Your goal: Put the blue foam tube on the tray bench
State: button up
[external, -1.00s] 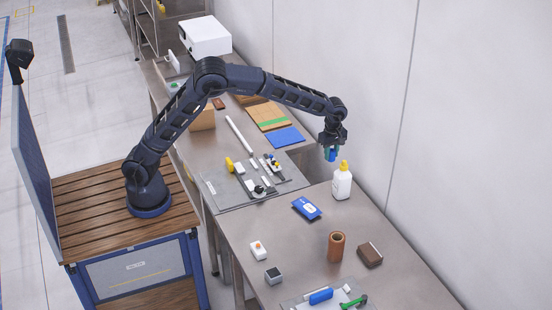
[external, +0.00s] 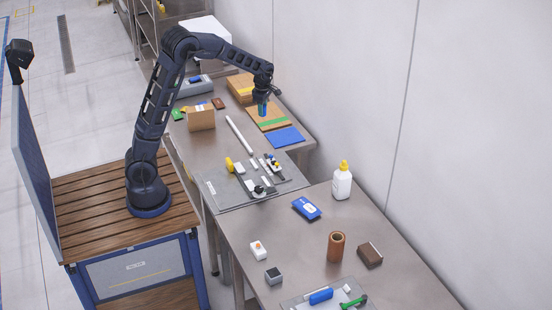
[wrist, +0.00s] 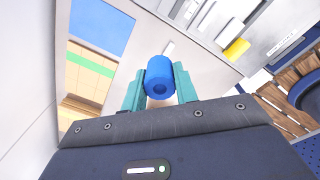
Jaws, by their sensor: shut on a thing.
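My gripper (external: 263,98) is shut on the blue foam tube (wrist: 160,80), holding it between its two teal fingers in the wrist view. In the external view the tube (external: 263,109) hangs below the gripper, over or near a flat cardboard piece with a green strip (external: 267,114) on the far bench. I cannot tell its exact height.
On the far bench are a blue sheet (external: 285,137), a cardboard box (external: 201,119), a white rod (external: 241,134) and a grey board with small parts (external: 215,190). The near bench holds a white bottle (external: 342,181), a brown tube (external: 336,247) and a blue packet (external: 306,208).

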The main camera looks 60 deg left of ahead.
jog(key=s+a+f+n, duration=0.1)
jog(key=s+a+n, duration=0.2)
jog(key=s+a, duration=0.8)
jog(key=s+a+f+n, duration=0.25)
jog(key=s+a, duration=0.45)
jog(key=s, duration=0.8)
jog(key=shift+n, duration=0.45)
jog(key=f, duration=1.9)
jog(key=shift+d+f, duration=0.1)
jog(key=shift+d, duration=0.15)
jog(key=shift+f, duration=0.1)
jog(key=o, duration=0.9)
jog(key=shift+o, duration=0.2)
notch_tip(320, 180, up, 12)
